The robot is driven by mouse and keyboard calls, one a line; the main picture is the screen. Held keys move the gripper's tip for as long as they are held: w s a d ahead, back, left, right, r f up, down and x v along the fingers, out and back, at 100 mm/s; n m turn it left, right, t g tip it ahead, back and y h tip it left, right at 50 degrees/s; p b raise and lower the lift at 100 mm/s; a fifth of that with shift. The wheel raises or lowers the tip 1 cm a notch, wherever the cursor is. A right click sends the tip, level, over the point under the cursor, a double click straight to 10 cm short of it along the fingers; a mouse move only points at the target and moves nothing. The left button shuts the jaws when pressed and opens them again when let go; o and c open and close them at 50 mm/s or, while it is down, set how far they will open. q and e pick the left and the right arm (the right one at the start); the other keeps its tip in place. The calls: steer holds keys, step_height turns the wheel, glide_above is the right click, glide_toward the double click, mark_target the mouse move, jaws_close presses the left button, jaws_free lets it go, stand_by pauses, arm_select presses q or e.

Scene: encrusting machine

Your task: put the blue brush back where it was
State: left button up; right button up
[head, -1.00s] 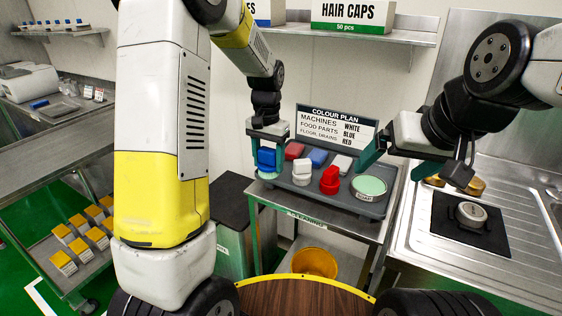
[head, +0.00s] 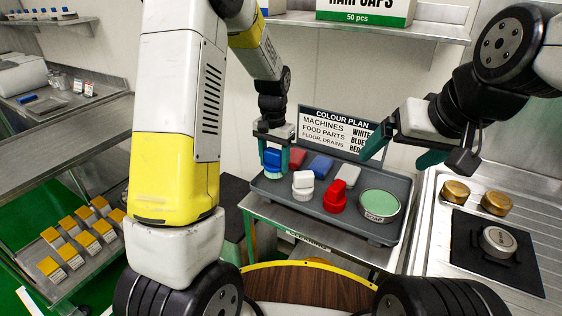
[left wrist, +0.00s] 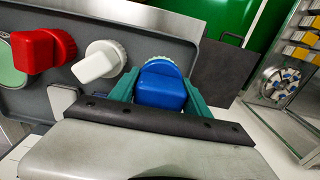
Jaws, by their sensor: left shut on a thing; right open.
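The blue brush (head: 272,160) is at the left end of the grey tray (head: 299,202) on the cleaning table. My left gripper (head: 276,158) is shut on it from above. My right gripper (head: 400,150) is open and empty, above the tray's right end.
Red, blue and white pads lie at the tray's back, and a round green-topped tin (head: 380,204) is at its right. The colour plan sign (head: 338,130) stands behind. A steel counter (head: 440,255) with brass lids is on the right.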

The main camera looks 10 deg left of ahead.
mark_target(274, 173)
arm_select(q)
steer(key=shift+f, duration=2.2)
steer(key=o, duration=1.3)
steer(key=shift+f, duration=0.1)
